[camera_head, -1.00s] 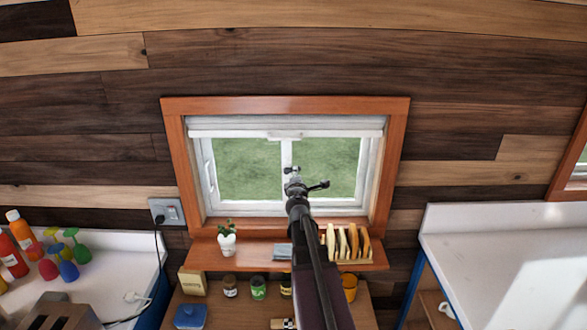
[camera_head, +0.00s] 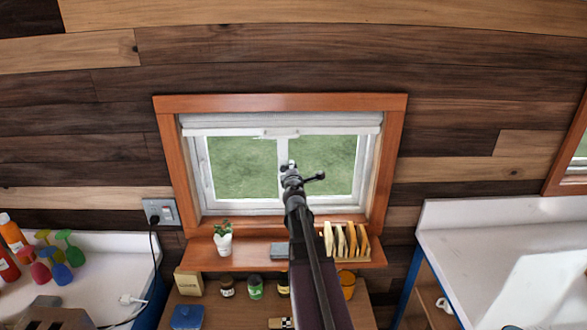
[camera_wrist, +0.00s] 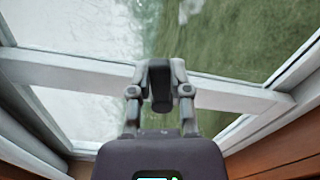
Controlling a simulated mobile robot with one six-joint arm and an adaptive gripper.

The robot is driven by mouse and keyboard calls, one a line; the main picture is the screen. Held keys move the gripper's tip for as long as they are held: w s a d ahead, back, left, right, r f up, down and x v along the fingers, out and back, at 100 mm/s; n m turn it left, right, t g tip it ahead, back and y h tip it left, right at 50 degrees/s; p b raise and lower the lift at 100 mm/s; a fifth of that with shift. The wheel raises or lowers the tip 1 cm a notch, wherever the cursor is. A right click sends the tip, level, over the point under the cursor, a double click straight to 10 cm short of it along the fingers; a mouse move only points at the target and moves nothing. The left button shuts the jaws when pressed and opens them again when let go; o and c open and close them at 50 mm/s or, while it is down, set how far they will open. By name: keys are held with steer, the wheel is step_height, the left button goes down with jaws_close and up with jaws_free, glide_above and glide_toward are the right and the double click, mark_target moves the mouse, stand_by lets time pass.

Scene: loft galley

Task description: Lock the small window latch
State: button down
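The small window (camera_head: 283,205) has white sashes in an orange-brown wooden frame (camera_head: 280,103), with a white upright bar between two panes. My gripper (camera_head: 291,168) is in front of this middle bar in the head view and hides part of it. In the wrist view the bar (camera_wrist: 235,95) runs across the picture behind my fingers (camera_wrist: 160,85). Contact with the bar is unclear.
Below the window a wooden shelf (camera_head: 215,258) holds a white plant pot (camera_head: 223,243), a grey block (camera_head: 279,251) and a rack of upright slices (camera_head: 346,240). White counters (camera_head: 515,258) stand left and right. A socket (camera_head: 161,211) with a cable is left of the window.

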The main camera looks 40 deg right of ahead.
steer(key=shift+f+m+b, duration=0.25)
steer(key=shift+m+b, duration=0.05)
steer(key=shift+m, duration=0.55)
steer(key=shift+f+m+b, duration=0.25)
steer(key=shift+m, duration=0.6)
steer(key=c, duration=0.8)
jaws_free()
steer(key=shift+s+d, duration=0.1)
steer(key=shift+c, duration=0.2)
steer(key=v, duration=1.2)
